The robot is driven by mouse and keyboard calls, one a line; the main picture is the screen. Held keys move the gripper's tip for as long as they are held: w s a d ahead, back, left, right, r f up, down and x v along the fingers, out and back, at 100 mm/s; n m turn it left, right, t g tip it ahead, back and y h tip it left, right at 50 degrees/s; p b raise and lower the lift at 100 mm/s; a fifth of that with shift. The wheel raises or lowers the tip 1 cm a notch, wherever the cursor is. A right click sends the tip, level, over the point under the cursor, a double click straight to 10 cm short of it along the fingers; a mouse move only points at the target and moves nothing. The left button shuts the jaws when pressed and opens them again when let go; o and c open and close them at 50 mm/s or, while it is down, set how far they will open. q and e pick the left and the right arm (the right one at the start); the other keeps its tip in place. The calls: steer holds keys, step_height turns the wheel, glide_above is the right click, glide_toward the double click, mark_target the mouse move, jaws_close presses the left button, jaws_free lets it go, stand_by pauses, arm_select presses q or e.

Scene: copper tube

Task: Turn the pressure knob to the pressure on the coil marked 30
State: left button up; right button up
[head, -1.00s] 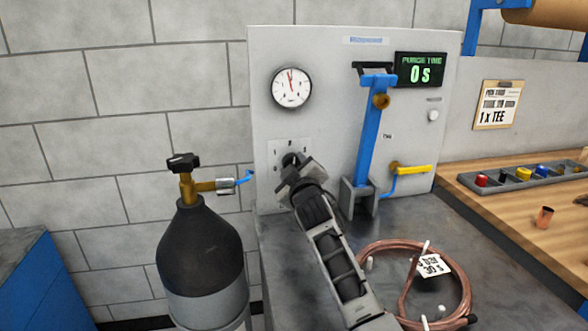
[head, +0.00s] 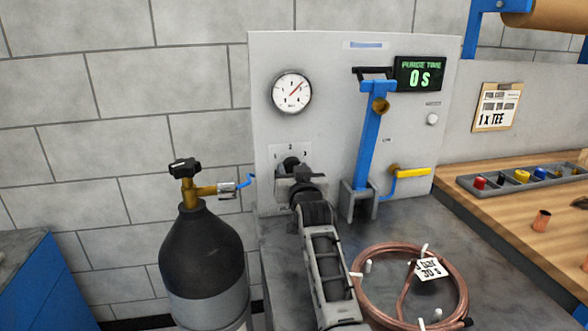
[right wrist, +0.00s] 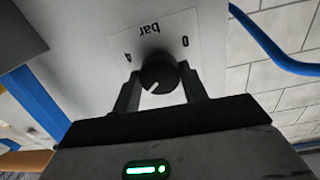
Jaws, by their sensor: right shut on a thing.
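The black pressure knob (head: 290,163) sits on a white dial plate with numbers on the grey panel. My right gripper (head: 292,172) is shut on it. In the right wrist view, upside down, the two fingers flank the knob (right wrist: 160,74); its white mark points to the lower left, and "bar", 0 and 4 are readable. The round gauge (head: 291,92) has its red needle tilted to the upper right. The copper coil (head: 462,290) lies on the bench with a white tag (head: 430,269) reading "bar" and "30 s"; its first digit is hard to read. My left gripper is out of view.
A dark gas cylinder (head: 202,255) stands left of the bench. A blue lever (head: 367,135), a yellow-handled valve (head: 412,172) and a display (head: 420,74) showing 0 s are right of the knob. A parts tray (head: 520,180) lies on the wooden bench.

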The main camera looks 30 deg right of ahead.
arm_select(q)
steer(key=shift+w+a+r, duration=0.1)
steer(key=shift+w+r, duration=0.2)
arm_select(e)
steer(key=shift+f+m, duration=0.1)
steer(key=shift+m, duration=0.4)
steer(key=o, duration=1)
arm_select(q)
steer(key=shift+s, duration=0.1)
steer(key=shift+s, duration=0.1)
